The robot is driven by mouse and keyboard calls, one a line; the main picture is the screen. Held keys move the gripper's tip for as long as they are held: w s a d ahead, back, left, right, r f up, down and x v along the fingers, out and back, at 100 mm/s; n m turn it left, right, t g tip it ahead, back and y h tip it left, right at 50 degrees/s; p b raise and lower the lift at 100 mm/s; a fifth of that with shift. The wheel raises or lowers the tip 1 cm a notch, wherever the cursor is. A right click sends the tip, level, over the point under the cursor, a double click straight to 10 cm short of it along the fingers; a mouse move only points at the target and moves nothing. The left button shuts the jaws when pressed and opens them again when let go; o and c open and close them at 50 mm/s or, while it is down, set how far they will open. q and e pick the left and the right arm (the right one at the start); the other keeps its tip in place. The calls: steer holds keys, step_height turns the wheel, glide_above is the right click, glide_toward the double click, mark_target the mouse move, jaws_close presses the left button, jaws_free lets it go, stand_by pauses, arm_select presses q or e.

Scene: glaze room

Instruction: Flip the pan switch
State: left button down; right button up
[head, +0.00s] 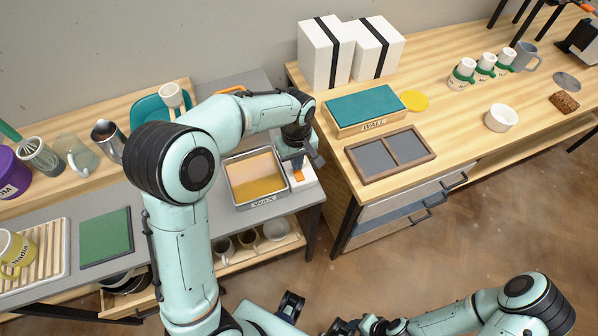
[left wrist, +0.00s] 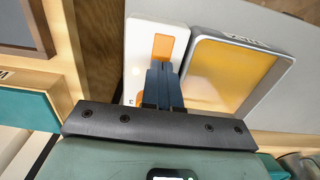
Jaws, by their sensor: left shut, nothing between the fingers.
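The wax pan (head: 234,199) is a grey rectangular tray holding yellowish wax, labelled WAX, on the grey bench top. It also shows in the left wrist view (left wrist: 191,82). Beside it is a white panel (head: 306,194) with an orange rocker switch (head: 299,175). In the left wrist view the orange switch (left wrist: 163,47) lies just beyond the fingertips. My left gripper (head: 297,163) is shut and empty, reaching down over the panel. Its closed fingers (left wrist: 159,68) partly cover the panel, and I cannot tell whether they touch the switch. My right gripper (head: 345,325) is low at the bottom edge, partly cut off.
A green mat (head: 105,237) lies left of the pan. Mugs sit on the shelf below. The floor in front is clear.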

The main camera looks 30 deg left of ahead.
arm_select(q)
steer(key=shift+f+b, duration=0.45)
steer(key=shift+f, duration=0.35)
arm_select(e)
steer(key=shift+s+f, duration=0.25)
steer(key=shift+f, duration=0.3)
arm_select(q)
steer(key=shift+r+p, duration=2.25)
steer(key=shift+r, duration=1.35)
arm_select(e)
steer(key=w+r, duration=0.2)
steer(key=r, duration=0.1)
steer(key=w+r, duration=0.1)
steer(key=r, duration=0.1)
steer(key=shift+r, duration=0.1)
steer(key=shift+s, duration=0.1)
arm_select(q)
steer(key=shift+f, duration=0.15)
